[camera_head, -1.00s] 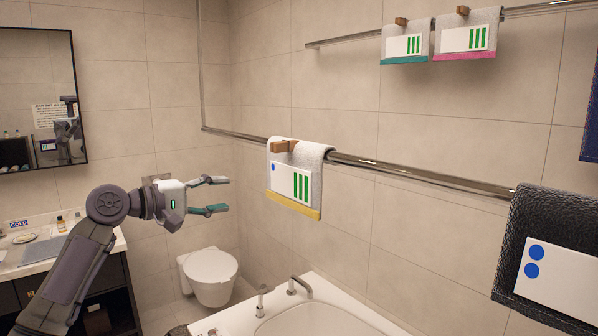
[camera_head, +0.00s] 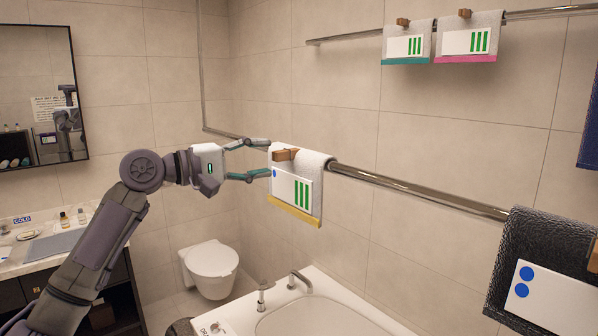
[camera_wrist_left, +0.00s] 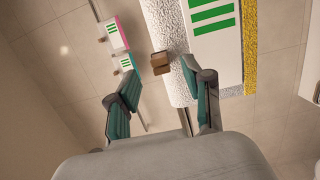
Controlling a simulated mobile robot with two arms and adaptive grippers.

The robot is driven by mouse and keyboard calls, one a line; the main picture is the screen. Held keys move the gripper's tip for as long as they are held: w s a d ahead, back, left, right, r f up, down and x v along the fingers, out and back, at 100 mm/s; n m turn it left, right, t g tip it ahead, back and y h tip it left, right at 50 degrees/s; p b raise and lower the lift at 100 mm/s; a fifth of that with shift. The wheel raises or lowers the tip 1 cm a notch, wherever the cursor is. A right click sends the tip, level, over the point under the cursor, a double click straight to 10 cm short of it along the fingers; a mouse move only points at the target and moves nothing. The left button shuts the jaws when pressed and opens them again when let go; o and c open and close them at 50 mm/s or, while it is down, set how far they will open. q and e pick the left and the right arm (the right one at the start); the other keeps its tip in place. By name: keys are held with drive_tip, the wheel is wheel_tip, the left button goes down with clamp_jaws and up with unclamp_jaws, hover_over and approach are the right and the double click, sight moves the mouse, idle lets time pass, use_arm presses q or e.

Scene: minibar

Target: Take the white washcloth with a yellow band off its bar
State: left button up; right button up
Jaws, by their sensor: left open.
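The white washcloth (camera_head: 311,167) with a yellow band (camera_head: 293,211) hangs over the lower metal bar in the head view. A white card with green stripes and a blue dot is on its front, and a brown wooden clip (camera_head: 285,154) sits at its top. My left gripper (camera_head: 270,158) is open with its fingertips at the washcloth's left edge; I cannot tell whether they touch. In the left wrist view the washcloth (camera_wrist_left: 178,90) and clip (camera_wrist_left: 160,62) show beyond and between the open fingers (camera_wrist_left: 160,75). My right gripper is not in view.
The lower bar (camera_head: 420,190) runs right to a dark towel (camera_head: 560,248) with a white card. Two clipped washcloths, teal-banded (camera_head: 394,60) and pink-banded (camera_head: 466,58), hang on the upper bar. A bathtub (camera_head: 320,306) and toilet (camera_head: 212,268) are below.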

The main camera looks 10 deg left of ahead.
sight(274, 157)
use_arm(q)
drive_tip(key=p+x, duration=0.1)
drive_tip(key=x, duration=0.2)
drive_tip(key=shift+w+d+p, duration=0.3)
drive_tip(key=shift+p, duration=0.05)
drive_tip(key=shift+w+d, duration=0.1)
drive_tip(key=shift+d, duration=0.05)
drive_tip(key=c, duration=0.5)
clamp_jaws()
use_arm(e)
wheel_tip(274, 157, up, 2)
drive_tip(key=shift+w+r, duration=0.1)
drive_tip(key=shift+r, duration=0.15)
